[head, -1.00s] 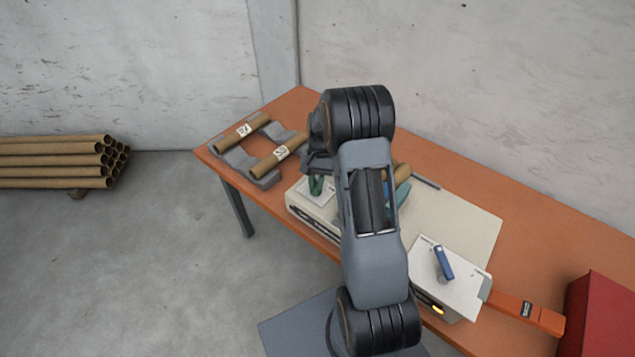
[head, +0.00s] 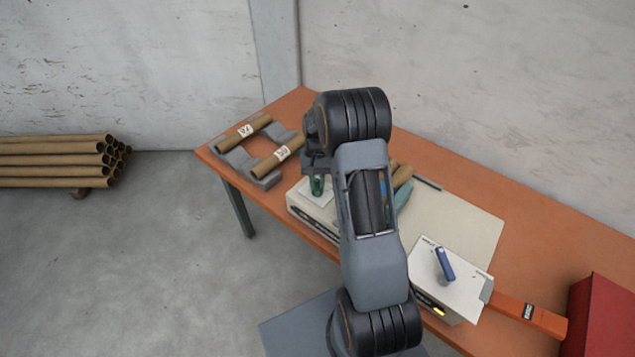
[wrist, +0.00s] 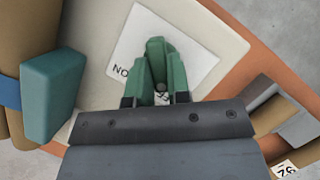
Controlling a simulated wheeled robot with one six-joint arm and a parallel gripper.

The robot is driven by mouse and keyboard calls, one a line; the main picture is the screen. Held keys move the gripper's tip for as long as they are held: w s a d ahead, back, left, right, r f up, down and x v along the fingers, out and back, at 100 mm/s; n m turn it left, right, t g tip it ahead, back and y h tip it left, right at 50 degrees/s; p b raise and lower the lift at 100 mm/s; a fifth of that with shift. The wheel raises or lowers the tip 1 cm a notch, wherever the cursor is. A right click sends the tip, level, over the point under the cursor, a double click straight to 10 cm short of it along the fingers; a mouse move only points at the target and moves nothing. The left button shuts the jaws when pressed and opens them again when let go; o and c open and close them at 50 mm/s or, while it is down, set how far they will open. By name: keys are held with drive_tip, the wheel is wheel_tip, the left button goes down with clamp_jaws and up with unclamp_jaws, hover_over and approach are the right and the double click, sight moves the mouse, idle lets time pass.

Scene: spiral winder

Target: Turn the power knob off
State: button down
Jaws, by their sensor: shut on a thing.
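My gripper (wrist: 161,70) has green fingers and points down over a white label plate (wrist: 200,55) on the cream machine base. Dark letters that read like "NO" show at the plate's edge beside the fingers. In the head view my gripper (head: 317,186) is over the same plate at the left end of the cream base (head: 470,215). The knob cannot be made out there, and its angle is unclear.
A teal block (wrist: 52,95) and brown tubes stand beside the gripper. Two labelled tubes (head: 275,163) rest on grey cradles to the left. A white box with a blue lever (head: 444,263) and a lit yellow lamp is at right, near a red box (head: 605,315).

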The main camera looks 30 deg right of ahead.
drive_tip(key=c, duration=1.1)
unclamp_jaws()
drive_tip(key=v, duration=1.4)
drive_tip(key=shift+a+b, duration=0.1)
drive_tip(key=shift+b, duration=0.3)
drive_tip(key=shift+s+a+r+n+t+h, duration=0.35)
drive_tip(key=shift+s+a+r+n+t, duration=0.9)
drive_tip(key=shift+s, duration=2.4)
drive_tip(key=shift+s+a+r+n+t+h, duration=0.35)
drive_tip(key=shift+s+a+t, duration=1.15)
drive_tip(key=shift+s+a, duration=1.65)
drive_tip(key=shift+s+a+r+n+t+h, duration=0.3)
drive_tip(key=shift+s+a+r+n+t, duration=0.8)
drive_tip(key=shift+s, duration=3.05)
